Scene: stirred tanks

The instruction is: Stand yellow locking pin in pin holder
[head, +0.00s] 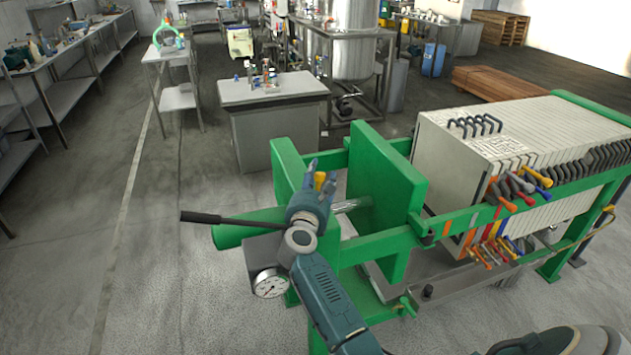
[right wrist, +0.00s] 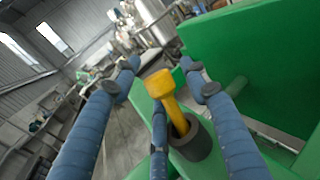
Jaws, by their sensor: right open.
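The yellow locking pin (right wrist: 162,84) shows in the right wrist view, with its wide head up and its shaft going down into the opening of the dark grey pin holder (right wrist: 203,146). How deep it sits is hidden. The holder stands on a green surface. My right gripper (right wrist: 165,75) is open, its blue fingers spread around the pin with visible gaps beside the head. In the head view my right gripper (head: 322,170) is over the green frame end, with a bit of the yellow pin (head: 320,181) showing between its fingers; the holder is hidden there. My left gripper is not in view.
The green press frame (head: 385,185) has upright plates close to my right gripper. A stack of pale filter plates (head: 480,150) with coloured handles stands at right. A grey cabinet (head: 275,90) with bottles is behind. The floor at left is clear.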

